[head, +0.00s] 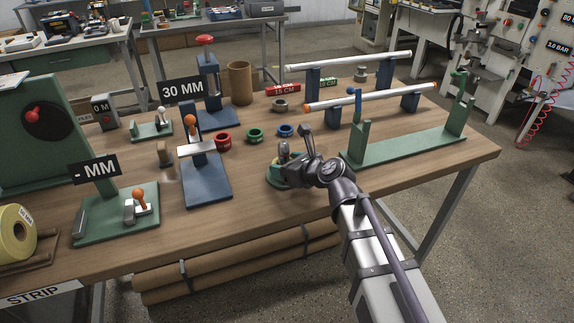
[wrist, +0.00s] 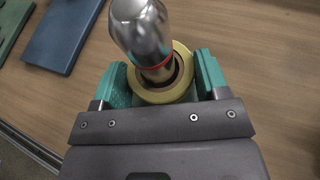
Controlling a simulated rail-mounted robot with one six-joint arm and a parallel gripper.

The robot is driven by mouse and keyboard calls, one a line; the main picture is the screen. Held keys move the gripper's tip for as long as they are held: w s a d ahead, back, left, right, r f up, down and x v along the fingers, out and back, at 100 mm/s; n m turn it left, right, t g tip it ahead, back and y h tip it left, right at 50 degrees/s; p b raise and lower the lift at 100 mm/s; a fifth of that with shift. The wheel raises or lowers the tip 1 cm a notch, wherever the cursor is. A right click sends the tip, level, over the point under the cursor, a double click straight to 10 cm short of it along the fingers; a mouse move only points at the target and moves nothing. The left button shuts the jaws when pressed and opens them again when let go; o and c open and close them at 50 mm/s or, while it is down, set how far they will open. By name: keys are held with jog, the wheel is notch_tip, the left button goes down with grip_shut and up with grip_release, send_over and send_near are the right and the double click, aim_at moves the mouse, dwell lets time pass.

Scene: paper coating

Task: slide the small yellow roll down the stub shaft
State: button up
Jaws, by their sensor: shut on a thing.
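The small yellow roll (wrist: 164,93) is between the two green fingers of my gripper (wrist: 161,78) in the wrist view. My gripper is shut on it. The stub shaft (wrist: 141,28) is shiny metal with a rounded top and a red band low down. It comes up through the roll's core, so the roll sits around it. In the head view my gripper (head: 291,166) is at the shaft (head: 284,148), over a round green base (head: 273,180). The roll is mostly hidden there, and how far it is above the base cannot be told.
A green stand (head: 405,147) with uprights is close to the right. Red (head: 223,139), green (head: 256,135) and blue (head: 286,130) rings lie behind. A blue fixture (head: 207,188) stands to the left. Bare wooden table (head: 255,205) lies in front.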

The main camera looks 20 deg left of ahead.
jog(key=shift+f+b, duration=0.35)
jog(key=shift+f, duration=0.05)
jog(key=o, duration=1)
jog(key=p+v, duration=0.4)
jog(key=v, duration=0.7)
jog(key=shift+a+r, duration=0.1)
jog(key=shift+r, duration=0.05)
